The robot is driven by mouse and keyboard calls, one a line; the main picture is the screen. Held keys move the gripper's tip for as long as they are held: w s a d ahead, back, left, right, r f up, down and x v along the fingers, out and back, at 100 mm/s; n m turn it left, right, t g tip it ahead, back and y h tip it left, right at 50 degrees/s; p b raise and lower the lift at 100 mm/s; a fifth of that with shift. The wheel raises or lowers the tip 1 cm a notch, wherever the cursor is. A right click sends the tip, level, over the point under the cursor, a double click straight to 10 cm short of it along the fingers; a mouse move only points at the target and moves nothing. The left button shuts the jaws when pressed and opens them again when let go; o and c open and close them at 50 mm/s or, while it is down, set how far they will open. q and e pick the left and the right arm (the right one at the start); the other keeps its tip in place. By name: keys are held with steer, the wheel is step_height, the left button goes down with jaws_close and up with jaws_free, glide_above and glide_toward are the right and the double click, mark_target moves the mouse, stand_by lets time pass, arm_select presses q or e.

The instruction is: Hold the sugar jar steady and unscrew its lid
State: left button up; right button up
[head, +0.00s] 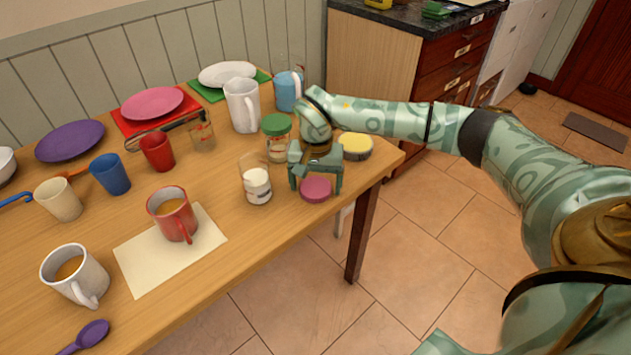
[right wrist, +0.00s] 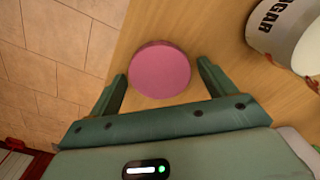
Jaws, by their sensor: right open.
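The sugar jar (head: 257,186) is a clear glass jar with white contents, upright on the table and apparently open at the top. Its label, reading "GAR", shows at the upper right of the right wrist view (right wrist: 272,22). A round pink lid (head: 316,189) lies flat on the table to the right of the jar, near the edge; it also shows in the right wrist view (right wrist: 160,68). My right gripper (head: 316,181) is open, with one finger on each side of the pink lid and small gaps between. My left gripper is not in view.
A green-lidded jar (head: 276,147) and a yellow-topped round item (head: 356,147) stand close to my right gripper. A white pitcher (head: 242,108) is behind. Mugs, cups and plates fill the left side. The table's right edge is close.

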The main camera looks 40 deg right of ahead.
mark_target(316, 187)
arm_select(q)
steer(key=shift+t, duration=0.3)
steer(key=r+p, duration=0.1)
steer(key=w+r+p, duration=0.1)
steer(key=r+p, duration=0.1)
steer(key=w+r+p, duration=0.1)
steer(key=p, duration=0.1)
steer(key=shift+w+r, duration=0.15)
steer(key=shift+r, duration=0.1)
arm_select(e)
step_height(316, 187, up, 13)
steer(key=shift+s, duration=0.1)
